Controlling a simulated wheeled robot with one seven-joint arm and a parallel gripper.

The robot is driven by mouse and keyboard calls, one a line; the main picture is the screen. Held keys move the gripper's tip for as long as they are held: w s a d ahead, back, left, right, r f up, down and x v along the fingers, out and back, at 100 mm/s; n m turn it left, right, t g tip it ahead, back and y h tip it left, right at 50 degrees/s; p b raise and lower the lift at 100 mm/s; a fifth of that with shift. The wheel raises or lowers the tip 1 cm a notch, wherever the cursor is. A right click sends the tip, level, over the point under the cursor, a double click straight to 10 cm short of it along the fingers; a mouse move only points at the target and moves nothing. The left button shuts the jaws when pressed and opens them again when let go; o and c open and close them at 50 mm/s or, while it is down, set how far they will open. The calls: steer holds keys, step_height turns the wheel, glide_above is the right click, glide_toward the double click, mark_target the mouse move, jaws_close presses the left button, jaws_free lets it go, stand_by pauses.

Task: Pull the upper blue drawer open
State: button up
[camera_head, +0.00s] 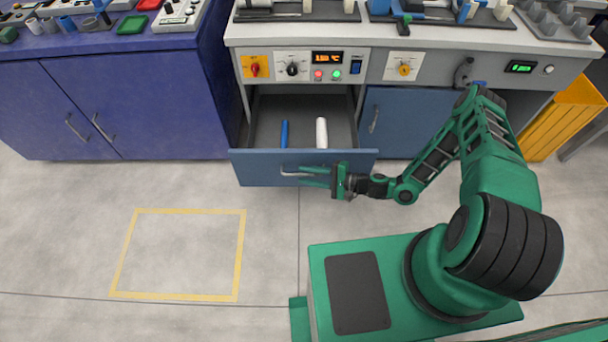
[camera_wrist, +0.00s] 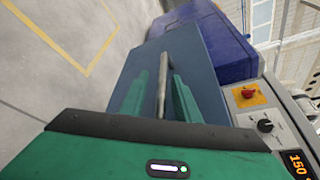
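The upper blue drawer (camera_head: 262,168) is pulled out from the grey-topped workbench, and its inside shows in the head view. Its blue front also shows in the wrist view (camera_wrist: 203,72). The metal handle (camera_wrist: 162,82) runs along the drawer front; it shows partly in the head view (camera_head: 287,174). My gripper (camera_head: 312,176) is at the drawer front from the right. Its two green fingers lie on either side of the handle, with a gap visible between the left finger and the bar in the wrist view. The gripper looks open around the handle.
A blue pipe (camera_head: 284,134) and a white pipe (camera_head: 321,133) lie in the drawer. A control panel (camera_head: 323,67) is above it. A dark blue cabinet (camera_head: 95,105) stands left, a yellow bin (camera_head: 565,115) right. The floor around the yellow-taped rectangle (camera_head: 183,211) is clear.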

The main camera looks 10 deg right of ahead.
steer(key=v, duration=1)
steer(key=shift+d, duration=0.4)
steer(key=s+d+r+n+g+h, duration=0.3)
steer(key=d+r+n+g+h, duration=0.15)
steer(key=d+r, duration=0.65)
steer(key=s+d+r+n+g+h, duration=0.25)
steer(key=d+r+g+h, duration=0.4)
steer(key=r, duration=0.85)
steer(key=s+d+r+m+t+h, duration=0.1)
steer(key=s+d+r+t, duration=0.1)
steer(key=s+r, duration=0.7)
steer(key=s+d+r+m+t+h, duration=0.1)
steer(key=s+d+r+t, duration=0.1)
steer(key=s+r, duration=0.7)
step_height(320, 180, up, 3)
steer(key=shift+s+d+f+h, duration=0.1)
steer(key=shift+s+d+h, duration=0.3)
steer(key=shift+d, duration=0.4)
